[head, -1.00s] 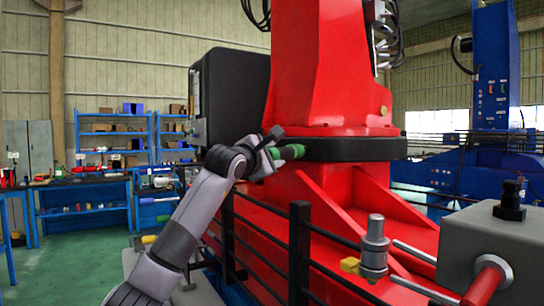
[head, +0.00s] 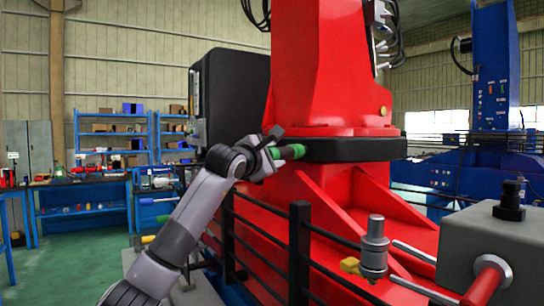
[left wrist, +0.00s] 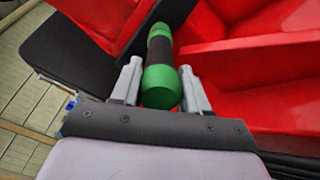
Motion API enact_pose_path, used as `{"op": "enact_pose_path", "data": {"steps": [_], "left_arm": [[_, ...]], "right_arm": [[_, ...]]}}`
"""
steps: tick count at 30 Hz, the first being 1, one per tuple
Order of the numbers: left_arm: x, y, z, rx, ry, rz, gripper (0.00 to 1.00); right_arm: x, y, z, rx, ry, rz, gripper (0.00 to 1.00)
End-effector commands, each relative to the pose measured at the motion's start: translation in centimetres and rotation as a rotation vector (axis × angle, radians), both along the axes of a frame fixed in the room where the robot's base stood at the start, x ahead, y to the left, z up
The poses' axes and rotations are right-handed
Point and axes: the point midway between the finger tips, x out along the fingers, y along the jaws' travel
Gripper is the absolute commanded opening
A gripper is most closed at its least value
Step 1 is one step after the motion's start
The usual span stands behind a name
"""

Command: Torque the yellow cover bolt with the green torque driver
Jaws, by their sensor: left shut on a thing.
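The green torque driver (head: 290,152), green with a dark middle band, is held in my left gripper (head: 272,151) beside the dark ring of the red crane. In the left wrist view the driver (left wrist: 161,87) lies between the two grey fingers of my left gripper (left wrist: 161,90), which are shut on it. Its far end points away towards the dark ring and red body; I cannot tell whether it touches anything. A small yellow disc (head: 383,111) shows on the red column; I cannot tell whether it is the yellow cover bolt. My right gripper is out of view.
The red crane column (head: 318,70) rises from a dark ring (head: 355,149). A black railing (head: 300,245) stands in front of the red base. A grey box (head: 485,245) and a metal cylinder (head: 375,245) are at the lower right. Blue shelves (head: 113,133) stand behind at left.

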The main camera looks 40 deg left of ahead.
Motion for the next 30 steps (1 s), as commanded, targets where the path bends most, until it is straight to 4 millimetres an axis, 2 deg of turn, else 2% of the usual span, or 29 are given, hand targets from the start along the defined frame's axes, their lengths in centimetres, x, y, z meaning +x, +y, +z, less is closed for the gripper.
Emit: {"op": "enact_pose_path", "data": {"steps": [1,8,30], "left_arm": [[-0.1,0.0,0.5,0.004,-0.013,-0.001,0.0],[-0.4,-0.1,0.4,0.003,-0.015,-0.001,0.0],[-4.8,-1.2,0.4,0.004,-0.016,0.001,0.0]], "right_arm": [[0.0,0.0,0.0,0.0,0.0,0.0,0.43],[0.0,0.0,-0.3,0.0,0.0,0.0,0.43],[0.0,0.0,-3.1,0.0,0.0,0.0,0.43]]}}
